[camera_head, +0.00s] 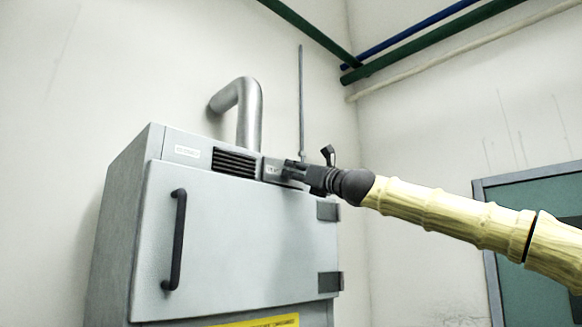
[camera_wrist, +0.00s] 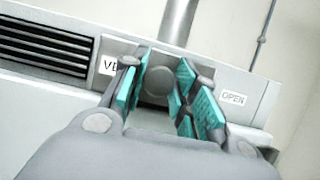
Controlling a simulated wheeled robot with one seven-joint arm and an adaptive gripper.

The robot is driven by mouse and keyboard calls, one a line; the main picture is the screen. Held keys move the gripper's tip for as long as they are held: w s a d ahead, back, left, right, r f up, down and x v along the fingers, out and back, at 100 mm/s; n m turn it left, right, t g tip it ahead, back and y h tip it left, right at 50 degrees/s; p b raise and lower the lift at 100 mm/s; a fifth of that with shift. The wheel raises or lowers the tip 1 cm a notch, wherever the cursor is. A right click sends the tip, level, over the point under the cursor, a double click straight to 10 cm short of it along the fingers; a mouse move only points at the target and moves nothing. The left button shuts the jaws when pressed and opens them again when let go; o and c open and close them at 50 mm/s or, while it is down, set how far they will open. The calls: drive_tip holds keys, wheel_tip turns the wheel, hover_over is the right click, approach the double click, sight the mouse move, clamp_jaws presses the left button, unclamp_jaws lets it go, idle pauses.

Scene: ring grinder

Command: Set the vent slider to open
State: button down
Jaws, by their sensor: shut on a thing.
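A grey cabinet (camera_head: 222,240) has a top strip with a dark vent grille (camera_head: 234,162), which also shows in the wrist view (camera_wrist: 45,45). To the right of the grille in the wrist view is a slider panel. A white label starting "VE" (camera_wrist: 107,66) is partly hidden by a finger, and an "OPEN" label (camera_wrist: 233,98) lies to the right. My gripper (camera_head: 291,169) is at this panel. In the wrist view its teal-padded fingers are on either side of a round grey slider knob (camera_wrist: 157,80), nearer the "VE" label than "OPEN". My gripper hides the slider in the head view.
The cabinet door has a dark vertical handle (camera_head: 178,240) at left and hinges at right. A bent metal pipe (camera_head: 250,105) rises behind the cabinet. A thin rod (camera_head: 301,95) runs up the wall.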

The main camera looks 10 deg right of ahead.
drive_tip(key=shift+d, duration=0.2)
drive_tip(key=c, duration=1.2)
unclamp_jaws()
drive_tip(key=shift+w, duration=0.1)
drive_tip(key=shift+c, duration=0.2)
drive_tip(key=shift+o, duration=0.6)
drive_tip(key=shift+w+d+f, duration=0.1)
drive_tip(key=shift+w, duration=0.1)
drive_tip(key=shift+s, duration=0.2)
drive_tip(key=shift+s, duration=0.2)
drive_tip(key=v, duration=1.1)
drive_tip(key=shift+d+f, duration=0.25)
drive_tip(key=shift+d+f, duration=0.1)
drive_tip(key=shift+d, duration=0.05)
